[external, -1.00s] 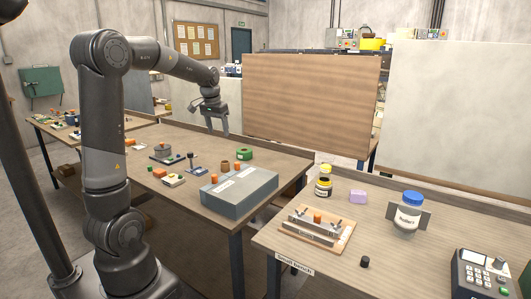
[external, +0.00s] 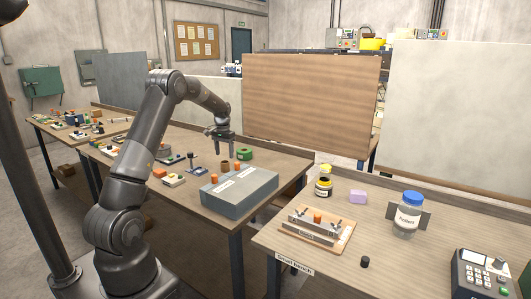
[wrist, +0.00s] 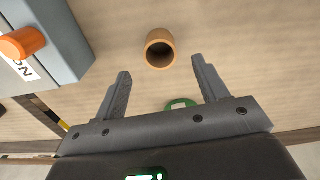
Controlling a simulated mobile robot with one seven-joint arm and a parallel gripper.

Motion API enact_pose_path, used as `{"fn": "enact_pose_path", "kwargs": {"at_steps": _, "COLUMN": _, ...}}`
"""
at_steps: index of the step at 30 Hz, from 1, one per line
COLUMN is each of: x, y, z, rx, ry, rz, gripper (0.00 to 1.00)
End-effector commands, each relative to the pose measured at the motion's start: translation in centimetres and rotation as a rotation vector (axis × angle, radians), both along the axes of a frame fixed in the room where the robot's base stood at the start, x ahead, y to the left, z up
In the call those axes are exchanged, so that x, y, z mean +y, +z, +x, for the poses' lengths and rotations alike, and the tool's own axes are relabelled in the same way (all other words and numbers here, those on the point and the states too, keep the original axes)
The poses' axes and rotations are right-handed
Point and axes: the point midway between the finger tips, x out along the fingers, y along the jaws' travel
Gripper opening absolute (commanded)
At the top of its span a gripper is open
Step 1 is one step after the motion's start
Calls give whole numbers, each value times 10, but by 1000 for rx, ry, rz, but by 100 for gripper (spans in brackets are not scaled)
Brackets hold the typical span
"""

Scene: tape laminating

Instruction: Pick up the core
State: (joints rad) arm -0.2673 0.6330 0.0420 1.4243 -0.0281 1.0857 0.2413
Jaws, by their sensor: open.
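The core (external: 225,165), a short brown hollow tube, stands upright on the wooden bench behind the grey box. In the wrist view the core (wrist: 160,62) shows its round open top just beyond and between my fingertips. My gripper (external: 222,151) is open and empty above the core, pointing down. In the wrist view my gripper (wrist: 160,68) has its two fingers spread wide, with the core roughly centred between them and apart from both.
A green tape roll (external: 244,153) lies close to the core; it also shows partly hidden in the wrist view (wrist: 181,103). The grey box (external: 238,194) with an orange knob (wrist: 22,42) stands on the other side. Several small items lie left along the bench.

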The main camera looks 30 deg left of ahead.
Motion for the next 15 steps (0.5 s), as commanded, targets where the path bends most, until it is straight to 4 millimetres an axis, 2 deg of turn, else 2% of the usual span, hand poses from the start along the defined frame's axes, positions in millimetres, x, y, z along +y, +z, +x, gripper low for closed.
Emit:
{"fn": "enact_pose_path", "kwargs": {"at_steps": 3, "x": 0, "y": -14, "z": 0, "rx": 1, "ry": 0, "rz": 0, "gripper": 67}}
{"fn": "enact_pose_path", "kwargs": {"at_steps": 10, "x": 0, "y": -29, "z": -1, "rx": 1, "ry": 0, "rz": 0, "gripper": 67}}
{"fn": "enact_pose_path", "kwargs": {"at_steps": 15, "x": 0, "y": -54, "z": -2, "rx": 3, "ry": 0, "rz": -1, "gripper": 67}}
